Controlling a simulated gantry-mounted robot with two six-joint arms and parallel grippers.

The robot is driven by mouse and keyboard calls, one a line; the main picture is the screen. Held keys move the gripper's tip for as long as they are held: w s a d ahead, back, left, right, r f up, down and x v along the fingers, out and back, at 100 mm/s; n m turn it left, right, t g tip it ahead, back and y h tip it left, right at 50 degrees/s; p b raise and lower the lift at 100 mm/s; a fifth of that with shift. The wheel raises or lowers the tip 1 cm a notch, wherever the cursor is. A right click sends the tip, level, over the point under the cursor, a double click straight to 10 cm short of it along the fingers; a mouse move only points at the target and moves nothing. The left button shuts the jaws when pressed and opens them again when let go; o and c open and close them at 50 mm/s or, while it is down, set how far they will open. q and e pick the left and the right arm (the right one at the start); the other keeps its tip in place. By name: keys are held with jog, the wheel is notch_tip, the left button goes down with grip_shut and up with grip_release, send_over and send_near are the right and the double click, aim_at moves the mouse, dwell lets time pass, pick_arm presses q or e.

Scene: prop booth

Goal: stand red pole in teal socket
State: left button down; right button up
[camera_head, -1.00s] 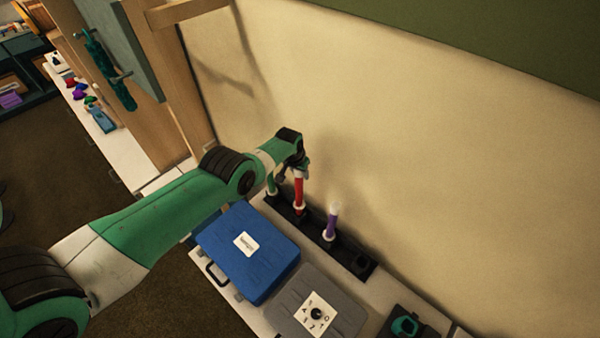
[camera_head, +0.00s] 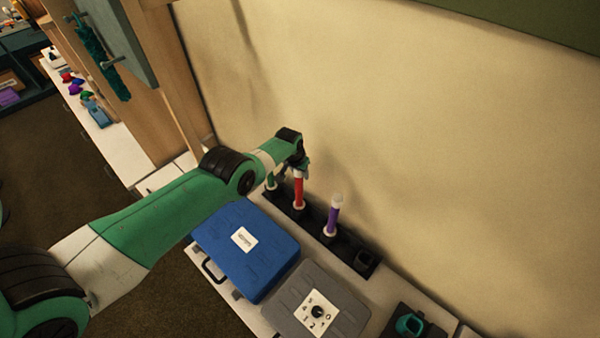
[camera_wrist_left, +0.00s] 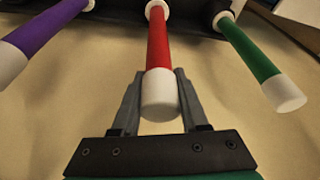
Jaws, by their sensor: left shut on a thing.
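The red pole (camera_head: 299,191) with white ends stands upright in a black rack (camera_head: 345,247) by the wall. My left gripper (camera_head: 300,166) is at its top, shut on the pole's upper end. In the left wrist view, the red pole (camera_wrist_left: 158,50) lies between the two grey fingers of my left gripper (camera_wrist_left: 159,88), its white cap toward the camera. The teal socket (camera_head: 408,325) sits in a dark base at the lower right of the head view, apart from the gripper. My right gripper is not in view.
A purple pole (camera_head: 332,220) stands to the right of the red one and a green pole (camera_wrist_left: 258,58) on its other side. A blue case (camera_head: 246,250) and a grey case with a dial (camera_head: 300,299) lie on the counter before the rack. An empty rack hole (camera_head: 363,259) is at the right end.

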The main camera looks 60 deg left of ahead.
pick_arm(q)
jog(key=shift+f, duration=0.4)
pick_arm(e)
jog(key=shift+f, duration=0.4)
pick_arm(q)
jog(key=shift+c, duration=1.7)
grip_release()
